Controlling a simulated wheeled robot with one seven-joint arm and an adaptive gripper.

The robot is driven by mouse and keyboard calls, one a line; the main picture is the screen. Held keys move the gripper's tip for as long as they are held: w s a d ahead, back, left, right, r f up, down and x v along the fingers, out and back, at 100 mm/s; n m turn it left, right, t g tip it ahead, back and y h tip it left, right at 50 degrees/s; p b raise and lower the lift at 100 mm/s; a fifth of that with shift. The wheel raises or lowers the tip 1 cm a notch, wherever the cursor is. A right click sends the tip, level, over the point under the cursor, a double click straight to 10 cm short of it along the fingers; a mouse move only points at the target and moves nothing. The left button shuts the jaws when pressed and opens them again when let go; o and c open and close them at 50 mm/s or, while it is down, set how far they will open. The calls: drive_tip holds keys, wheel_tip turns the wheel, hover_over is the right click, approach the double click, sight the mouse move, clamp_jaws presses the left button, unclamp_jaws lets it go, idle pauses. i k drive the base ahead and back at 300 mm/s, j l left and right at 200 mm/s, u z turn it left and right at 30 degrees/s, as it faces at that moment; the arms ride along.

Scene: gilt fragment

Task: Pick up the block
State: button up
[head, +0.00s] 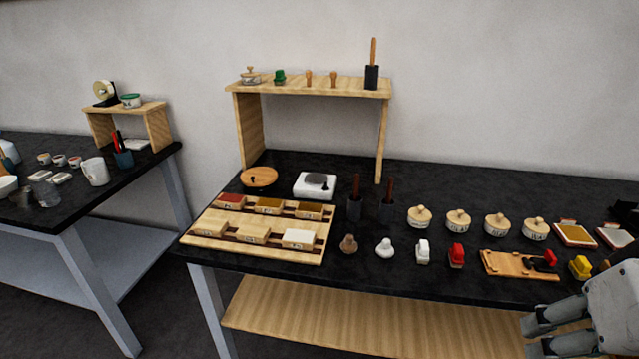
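Several blocks sit in two rows on a light wooden tray (200,243) at the left of the black table. The back row has a red-topped block (230,200), an ochre-topped block (269,205) and a brown-topped block (309,210). The front row has plain wooden blocks (252,235) and a white-topped block (299,238). Which one is meant by the block cannot be told. My gripper (531,337) is at the lower right, in front of the table edge, far from the tray. Its two fingers point left, apart and with nothing visible between them.
Lidded pots (458,220), small stamps (423,252), a wooden board (519,264) and a yellow item (580,267) stand between the tray and my gripper. A wooden shelf (300,88) rises behind. Another table (100,207) is at left.

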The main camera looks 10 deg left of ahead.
sight(210, 226)
drive_tip(key=i+j+u, duration=0.2)
drive_tip(key=i+j, duration=0.2)
drive_tip(key=i+j+u, duration=0.25)
drive_tip(key=i, duration=0.2)
drive_tip(key=i+j+u, duration=0.2)
drive_tip(key=i, duration=0.3)
drive_tip(key=j, duration=0.1)
